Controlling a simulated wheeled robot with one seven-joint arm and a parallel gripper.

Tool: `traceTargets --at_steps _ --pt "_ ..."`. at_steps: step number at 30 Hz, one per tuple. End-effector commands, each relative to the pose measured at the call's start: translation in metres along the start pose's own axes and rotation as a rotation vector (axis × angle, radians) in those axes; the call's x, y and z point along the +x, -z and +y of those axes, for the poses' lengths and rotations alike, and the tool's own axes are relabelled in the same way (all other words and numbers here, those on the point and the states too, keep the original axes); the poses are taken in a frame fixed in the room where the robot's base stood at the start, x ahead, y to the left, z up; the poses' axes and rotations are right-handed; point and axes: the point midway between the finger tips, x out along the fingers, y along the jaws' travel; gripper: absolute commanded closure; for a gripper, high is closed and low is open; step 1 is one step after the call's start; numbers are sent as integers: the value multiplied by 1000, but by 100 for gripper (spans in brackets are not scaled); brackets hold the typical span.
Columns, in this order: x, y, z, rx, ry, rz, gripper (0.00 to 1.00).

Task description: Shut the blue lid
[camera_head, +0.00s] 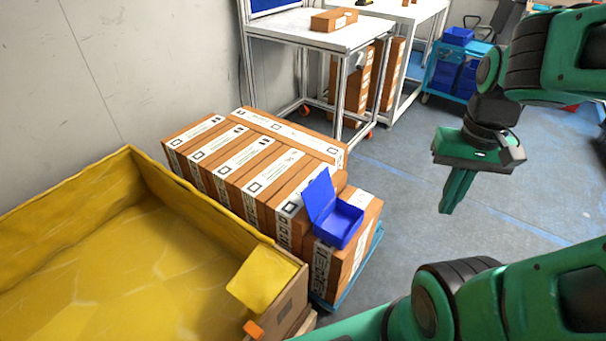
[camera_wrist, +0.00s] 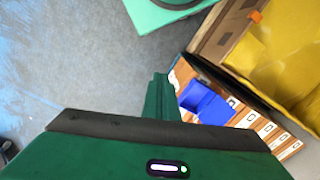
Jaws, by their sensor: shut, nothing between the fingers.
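A small blue box (camera_head: 340,224) stands on the front right end of a stack of brown cartons. Its blue lid (camera_head: 319,195) is open and stands up on the box's left side. The box and lid also show in the wrist view (camera_wrist: 207,103), right of my fingers. My gripper (camera_head: 446,211) is shut and empty. It points down in the air over the floor, to the right of the blue box and clear of it.
Brown cartons (camera_head: 257,150) with white labels fill a low blue pallet (camera_head: 352,275). A large yellow-lined bin (camera_head: 150,250) stands at the left front. A white table (camera_head: 330,32) and a blue cart (camera_head: 455,62) stand behind. The floor (camera_head: 400,180) right of the cartons is free.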

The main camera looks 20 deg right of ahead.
Motion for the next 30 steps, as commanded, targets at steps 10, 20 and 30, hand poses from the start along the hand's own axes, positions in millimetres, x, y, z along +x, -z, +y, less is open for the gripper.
traceTargets --at_steps 10,20,30 --pt "-16 46 -30 -160 -23 15 100" --pt "-4 158 -126 -513 -57 21 100" --pt "56 240 -258 -881 -51 19 100"
